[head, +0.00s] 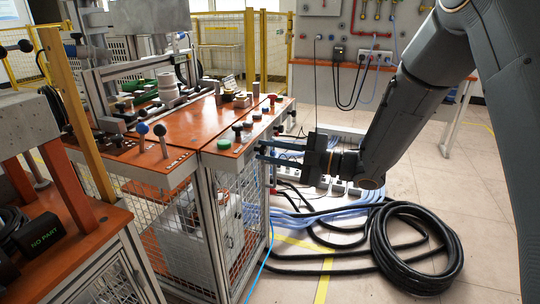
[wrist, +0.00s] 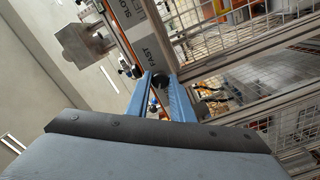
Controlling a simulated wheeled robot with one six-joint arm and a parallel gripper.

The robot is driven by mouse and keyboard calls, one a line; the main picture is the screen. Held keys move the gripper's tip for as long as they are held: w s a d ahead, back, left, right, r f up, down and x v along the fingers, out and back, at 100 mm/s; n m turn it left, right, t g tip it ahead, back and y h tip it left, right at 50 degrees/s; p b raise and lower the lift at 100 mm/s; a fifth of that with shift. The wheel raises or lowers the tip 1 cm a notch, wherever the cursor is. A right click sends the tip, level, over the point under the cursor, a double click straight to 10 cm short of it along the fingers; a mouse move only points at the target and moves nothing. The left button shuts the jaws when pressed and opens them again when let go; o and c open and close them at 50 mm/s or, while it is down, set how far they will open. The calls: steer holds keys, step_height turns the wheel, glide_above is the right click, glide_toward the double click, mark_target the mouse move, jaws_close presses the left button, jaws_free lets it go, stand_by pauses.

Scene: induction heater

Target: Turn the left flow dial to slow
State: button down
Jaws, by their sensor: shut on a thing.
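A dark round dial (wrist: 160,80) sits between the tips of my gripper (wrist: 158,77) in the wrist view. It is on the narrow front panel (wrist: 139,43) of the workstation, near the printed word FAST. The word SLOW is printed farther along the panel. The dial's pointer cannot be made out. In the head view my gripper (head: 261,150) reaches in from the right, with its blue fingers at the front edge of the orange-topped station (head: 190,121). The fingers are shut on the dial, which they hide in the head view.
Coloured buttons (head: 237,127) and small knobs stand on the station top near my gripper. Blue- and black-topped levers (head: 160,131) stand at its left corner. Wire mesh (head: 235,210) closes the station's front below. Coiled black hose (head: 416,248) and blue cables lie on the floor at right.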

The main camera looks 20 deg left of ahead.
steer(key=shift+n, duration=0.3)
stand_by(0.4)
steer(key=c, duration=1.6)
jaws_free()
steer(key=shift+o, duration=0.2)
steer(key=d, duration=0.8)
steer(key=shift+s+b, duration=0.3)
